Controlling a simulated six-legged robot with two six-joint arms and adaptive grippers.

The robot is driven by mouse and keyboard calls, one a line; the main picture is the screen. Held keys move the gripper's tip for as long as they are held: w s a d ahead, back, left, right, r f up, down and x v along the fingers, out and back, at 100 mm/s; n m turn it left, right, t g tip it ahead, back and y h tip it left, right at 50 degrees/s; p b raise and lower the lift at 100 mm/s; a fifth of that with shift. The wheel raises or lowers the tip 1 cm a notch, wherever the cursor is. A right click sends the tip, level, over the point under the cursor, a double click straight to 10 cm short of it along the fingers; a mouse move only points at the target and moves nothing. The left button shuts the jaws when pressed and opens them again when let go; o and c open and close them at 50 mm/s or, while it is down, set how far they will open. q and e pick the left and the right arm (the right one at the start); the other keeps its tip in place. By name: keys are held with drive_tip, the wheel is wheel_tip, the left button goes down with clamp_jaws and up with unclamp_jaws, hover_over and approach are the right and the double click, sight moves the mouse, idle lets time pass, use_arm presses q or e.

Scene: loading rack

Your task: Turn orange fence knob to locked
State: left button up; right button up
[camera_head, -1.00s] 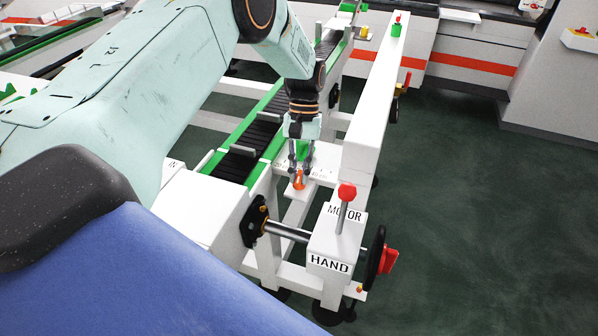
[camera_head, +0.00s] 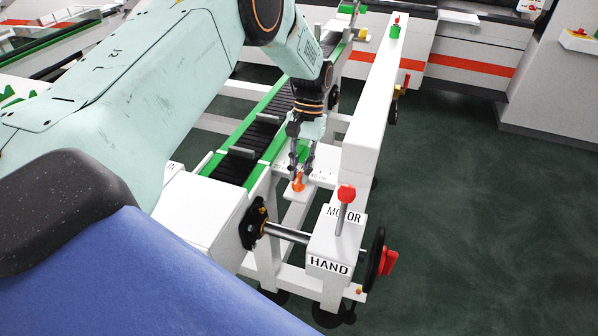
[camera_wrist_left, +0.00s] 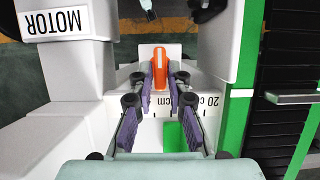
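The orange fence knob (camera_head: 298,183) sits on the white fence bracket beside the green conveyor edge. In the left wrist view the knob (camera_wrist_left: 160,62) stands lengthwise, its long side running up the picture. My left gripper (camera_head: 301,175) reaches down over it with its fingers apart. In the left wrist view the purple pads of that gripper (camera_wrist_left: 160,78) lie on both sides of the knob, very close to it; whether they touch it is not clear. The fingers partly hide the knob's base and the lettering around it. My right gripper is not in view.
A white fence beam (camera_head: 372,110) runs close along the right of the gripper. The conveyor (camera_head: 245,150) lies to the left. A red-topped lever (camera_head: 346,194) stands in front on the MOTOR/HAND box (camera_head: 328,243). Open green floor (camera_head: 470,210) lies to the right.

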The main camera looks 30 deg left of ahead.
use_arm(q)
drive_tip(key=o, duration=0.3)
drive_tip(key=shift+s+f, duration=0.15)
drive_tip(key=shift+s, duration=0.05)
drive_tip(key=shift+o, duration=0.2)
drive_tip(key=v, duration=1.2)
drive_tip(key=shift+f, duration=0.1)
